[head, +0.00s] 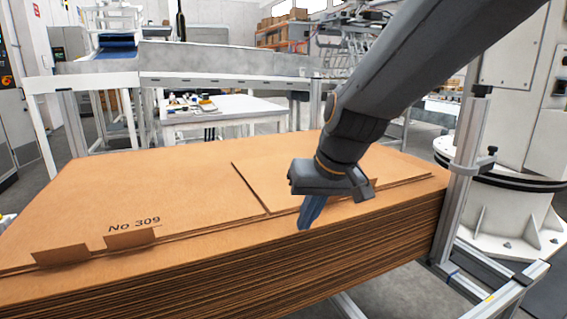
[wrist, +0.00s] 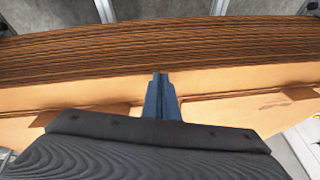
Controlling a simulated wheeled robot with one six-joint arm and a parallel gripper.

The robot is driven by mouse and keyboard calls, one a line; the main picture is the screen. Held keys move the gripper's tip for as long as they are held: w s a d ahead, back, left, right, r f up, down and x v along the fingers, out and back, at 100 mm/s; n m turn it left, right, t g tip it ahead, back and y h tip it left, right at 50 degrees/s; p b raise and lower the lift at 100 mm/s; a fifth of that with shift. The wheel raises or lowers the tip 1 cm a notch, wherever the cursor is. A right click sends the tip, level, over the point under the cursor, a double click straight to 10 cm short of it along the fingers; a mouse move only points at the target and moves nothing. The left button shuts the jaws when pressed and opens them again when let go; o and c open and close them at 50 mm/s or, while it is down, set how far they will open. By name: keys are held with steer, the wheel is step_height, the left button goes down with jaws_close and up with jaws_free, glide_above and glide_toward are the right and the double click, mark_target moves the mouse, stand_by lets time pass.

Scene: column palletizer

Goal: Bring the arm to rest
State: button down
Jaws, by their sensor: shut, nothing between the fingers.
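My gripper (head: 305,224) shows in the head view with its blue fingers pointing down over the front part of a stack of flat cardboard sheets (head: 110,195). The fingers are together with nothing between them. In the wrist view my gripper (wrist: 159,80) also shows its blue fingers shut, in front of the stack's layered edge (wrist: 160,45). My dark grey arm comes in from the top right of the head view and bends down at the wrist. I cannot tell whether the fingertips touch the cardboard.
A metal post (head: 465,165) stands at the stack's right end, before a white round base (head: 500,200). A white table (head: 225,108) with small items stands behind the stack. A grey conveyor (head: 220,62) runs along the back. The stack's left top is clear.

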steer(key=s+d+f+g+h+p, duration=0.1)
steer(key=s+d+f+g, duration=0.15)
steer(key=s, duration=0.65)
steer(key=s+d+f+g+h, duration=0.1)
steer(key=s+d+f+g, duration=0.15)
steer(key=s, duration=0.75)
steer(key=d+r+m+t+p, duration=0.1)
steer(key=d+r+m+p, duration=0.1)
steer(key=d+r+p, duration=0.7)
steer(key=p, duration=0.7)
steer(key=shift+w+d+m+h+p, duration=0.25)
steer(key=shift+w+m+h+p, duration=0.05)
steer(key=shift+h, duration=0.1)
